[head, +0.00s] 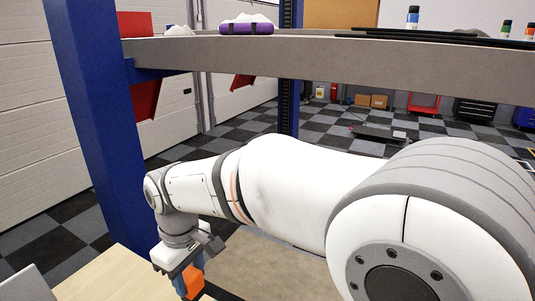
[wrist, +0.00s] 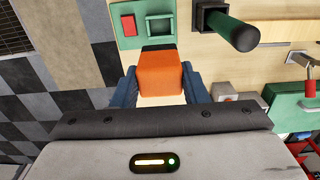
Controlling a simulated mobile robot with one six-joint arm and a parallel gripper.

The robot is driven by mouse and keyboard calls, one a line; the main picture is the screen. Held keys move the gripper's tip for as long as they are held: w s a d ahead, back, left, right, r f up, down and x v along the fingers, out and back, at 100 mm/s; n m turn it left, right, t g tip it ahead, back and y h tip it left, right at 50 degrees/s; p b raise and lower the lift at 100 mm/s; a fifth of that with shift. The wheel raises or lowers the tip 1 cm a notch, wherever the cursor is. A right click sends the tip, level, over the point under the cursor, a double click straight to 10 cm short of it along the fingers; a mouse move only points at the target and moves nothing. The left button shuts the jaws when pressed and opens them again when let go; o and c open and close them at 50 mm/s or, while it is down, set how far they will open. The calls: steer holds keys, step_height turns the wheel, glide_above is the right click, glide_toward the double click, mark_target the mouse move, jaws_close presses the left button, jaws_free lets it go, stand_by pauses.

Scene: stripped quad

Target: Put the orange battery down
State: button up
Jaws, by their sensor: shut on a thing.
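The orange battery (wrist: 160,74) is between the blue fingers of my gripper (wrist: 159,88) in the wrist view, with a dark end at its far side. My gripper is shut on it. In the head view the battery (head: 193,281) hangs below my gripper (head: 181,268), near a light wooden table (head: 105,277). In the wrist view the wooden top (wrist: 192,60) lies beneath the battery. I cannot tell whether the battery touches it.
A green plate with a red square (wrist: 129,25) lies just beyond the battery. A green cylinder (wrist: 237,33) in a dark bracket stands to the right, with a green box (wrist: 290,108) further right. A blue post (head: 95,120) and a grey shelf (head: 330,55) stand near my arm.

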mark_target(190, 273)
step_height(190, 273, up, 4)
steer(key=shift+f+p, duration=0.1)
steer(key=shift+p, duration=0.5)
steer(key=shift+w+d+r, duration=0.1)
steer(key=shift+w+r, duration=0.1)
steer(key=shift+r, duration=0.15)
steer(key=w+d+f+m+b, duration=0.25)
steer(key=w+d+f, duration=0.35)
steer(key=f, duration=0.3)
steer(key=w+d+f+m+b, duration=0.1)
steer(key=w+d+f+m, duration=0.4)
steer(key=f, duration=0.4)
steer(key=w+d+f+m+b, duration=0.1)
steer(key=w+d+f+m, duration=0.1)
steer(key=d+f, duration=0.6)
steer(key=w+d+f+m+b, duration=0.1)
steer(key=d+f+m, duration=0.2)
steer(key=d+f, duration=0.6)
steer(key=d, duration=0.2)
steer(key=shift+w+d+f+b, duration=0.15)
steer(key=shift+w+d+b, duration=0.15)
steer(key=shift+w+d, duration=0.1)
